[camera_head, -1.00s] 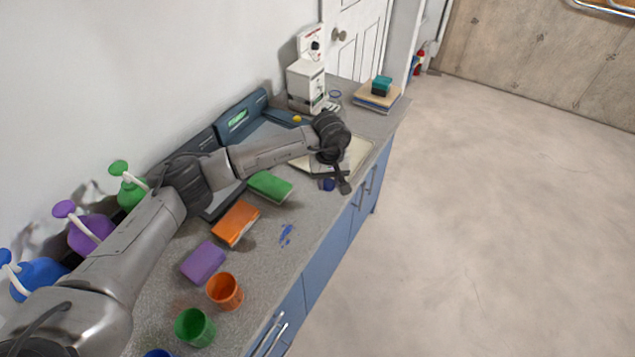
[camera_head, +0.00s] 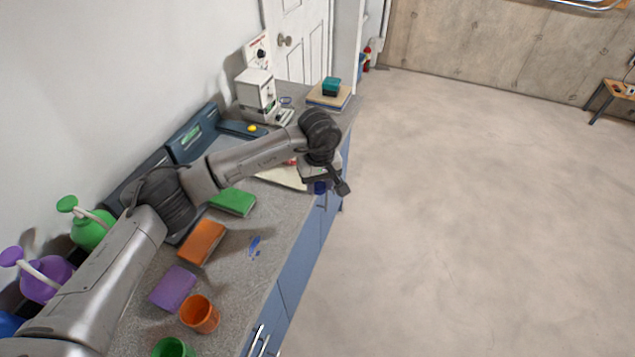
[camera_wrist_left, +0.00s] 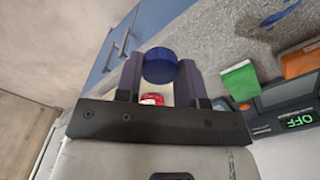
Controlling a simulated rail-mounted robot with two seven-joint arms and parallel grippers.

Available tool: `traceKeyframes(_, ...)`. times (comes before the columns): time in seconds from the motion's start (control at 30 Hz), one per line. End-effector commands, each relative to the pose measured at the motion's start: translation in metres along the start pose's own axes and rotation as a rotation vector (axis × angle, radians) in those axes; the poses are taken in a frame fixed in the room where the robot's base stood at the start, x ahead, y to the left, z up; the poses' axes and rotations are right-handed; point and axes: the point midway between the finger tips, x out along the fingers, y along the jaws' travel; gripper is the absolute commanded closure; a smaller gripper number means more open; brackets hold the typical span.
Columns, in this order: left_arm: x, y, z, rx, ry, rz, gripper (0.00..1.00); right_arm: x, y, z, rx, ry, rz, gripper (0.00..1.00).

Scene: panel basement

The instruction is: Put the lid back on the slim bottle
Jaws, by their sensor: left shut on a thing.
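My left gripper (camera_head: 334,186) is shut on a short dark blue round piece that looks like the lid (camera_head: 320,187). It is near the front edge of the counter in the head view. In the left wrist view the lid (camera_wrist_left: 160,66) sits between the two fingers of the left gripper (camera_wrist_left: 160,75). A small red thing (camera_wrist_left: 152,99) shows behind the fingers, partly hidden; I cannot tell what it is. I cannot make out the slim bottle clearly in either view. My right gripper is not in view.
Green (camera_head: 233,202), orange (camera_head: 202,242) and purple (camera_head: 173,288) blocks lie on the counter (camera_head: 245,285), with an orange cup (camera_head: 199,314) nearer. A white machine (camera_head: 256,92) and stacked books (camera_head: 328,100) are at the far end.

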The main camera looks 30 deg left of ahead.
Motion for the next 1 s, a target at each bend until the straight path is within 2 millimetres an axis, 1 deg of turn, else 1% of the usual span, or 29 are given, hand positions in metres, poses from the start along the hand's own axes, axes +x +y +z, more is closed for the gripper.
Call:
traceKeyframes(0.13,-0.002,0.000,0.002,0.014,0.001,0.002,0.86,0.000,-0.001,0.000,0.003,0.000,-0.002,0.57)
traceKeyframes(0.23,-0.013,-0.002,0.013,0.091,0.003,0.012,0.86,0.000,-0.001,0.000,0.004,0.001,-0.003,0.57)
traceKeyframes(0.37,-0.037,-0.009,0.043,0.284,0.008,0.025,0.86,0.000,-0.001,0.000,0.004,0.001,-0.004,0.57)
traceKeyframes(0.5,-0.057,-0.024,0.079,0.506,0.009,0.024,0.86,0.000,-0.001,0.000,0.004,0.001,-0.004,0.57)
traceKeyframes(0.6,-0.066,-0.036,0.100,0.636,0.007,0.017,0.86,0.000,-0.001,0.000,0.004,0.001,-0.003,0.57)
traceKeyframes(0.7,-0.072,-0.047,0.115,0.732,0.005,0.008,0.86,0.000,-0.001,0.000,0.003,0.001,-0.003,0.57)
traceKeyframes(0.83,-0.076,-0.055,0.126,0.802,0.001,0.001,0.86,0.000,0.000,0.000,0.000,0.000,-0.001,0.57)
traceKeyframes(1.0,-0.076,-0.057,0.129,0.821,0.000,-0.001,0.86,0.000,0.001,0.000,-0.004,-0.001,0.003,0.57)
